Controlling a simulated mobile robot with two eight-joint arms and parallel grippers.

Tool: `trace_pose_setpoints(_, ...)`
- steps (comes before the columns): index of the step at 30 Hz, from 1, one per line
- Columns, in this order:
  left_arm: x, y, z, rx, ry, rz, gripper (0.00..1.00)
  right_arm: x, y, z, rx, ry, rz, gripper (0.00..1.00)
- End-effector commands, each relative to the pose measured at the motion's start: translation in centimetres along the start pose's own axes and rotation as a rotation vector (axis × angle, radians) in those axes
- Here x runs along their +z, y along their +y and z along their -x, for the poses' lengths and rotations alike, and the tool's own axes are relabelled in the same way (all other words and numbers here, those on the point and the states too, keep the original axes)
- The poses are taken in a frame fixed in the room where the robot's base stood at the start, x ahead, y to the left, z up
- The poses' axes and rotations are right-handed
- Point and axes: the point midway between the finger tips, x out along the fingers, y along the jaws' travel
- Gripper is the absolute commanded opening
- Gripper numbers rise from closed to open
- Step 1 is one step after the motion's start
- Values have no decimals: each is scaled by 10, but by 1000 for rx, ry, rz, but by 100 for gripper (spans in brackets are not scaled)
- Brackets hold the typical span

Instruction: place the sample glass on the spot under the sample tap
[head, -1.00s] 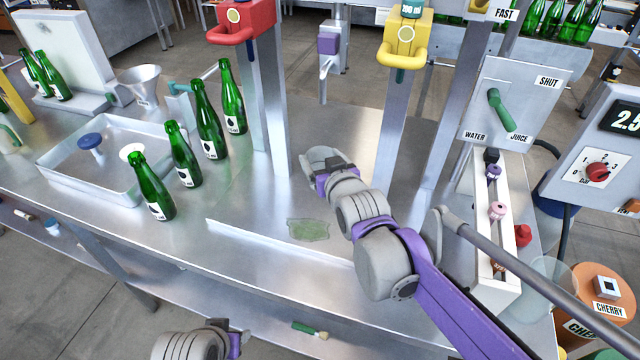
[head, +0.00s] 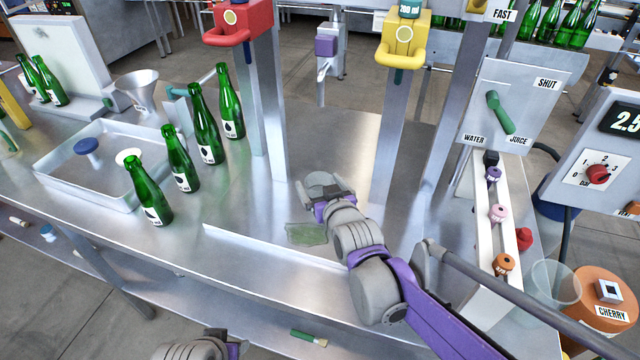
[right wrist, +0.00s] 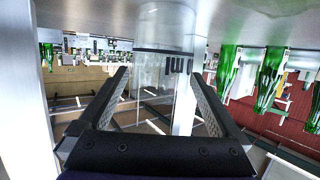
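A clear glass with dark markings (right wrist: 165,42), which looks like the sample glass, fills the gap between my right fingertips in the right wrist view. The right gripper (head: 322,184) is low over the metal bench in the head view. Its fingers are wide apart; whether they press on the glass or only stand around it, I cannot tell. A purple-bodied tap with a spout (head: 327,46), possibly the sample tap, is beyond it at the back. No marked spot can be made out. My left arm end shows at the bottom edge, its fingertips hidden.
A greenish cloth (head: 306,234) lies just left of my right wrist. Green bottles (head: 178,157) and a tray (head: 60,180) are at left. Red (head: 238,22) and yellow (head: 404,40) units stand on metal posts behind the gripper. A white rack (head: 483,225) is at right.

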Motion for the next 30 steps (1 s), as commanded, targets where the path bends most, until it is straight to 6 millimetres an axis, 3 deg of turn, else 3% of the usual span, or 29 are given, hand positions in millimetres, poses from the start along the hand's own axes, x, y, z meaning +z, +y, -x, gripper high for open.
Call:
trace_pose_setpoints(11,-2,0,2,0,1,0,50,-4,0,8,0,0,0,100)
trace_pose_setpoints(24,-6,0,9,0,3,0,50,-3,0,87,0,0,0,100)
trace_pose_setpoints(30,-8,0,11,0,5,0,50,-3,0,112,0,0,0,100)
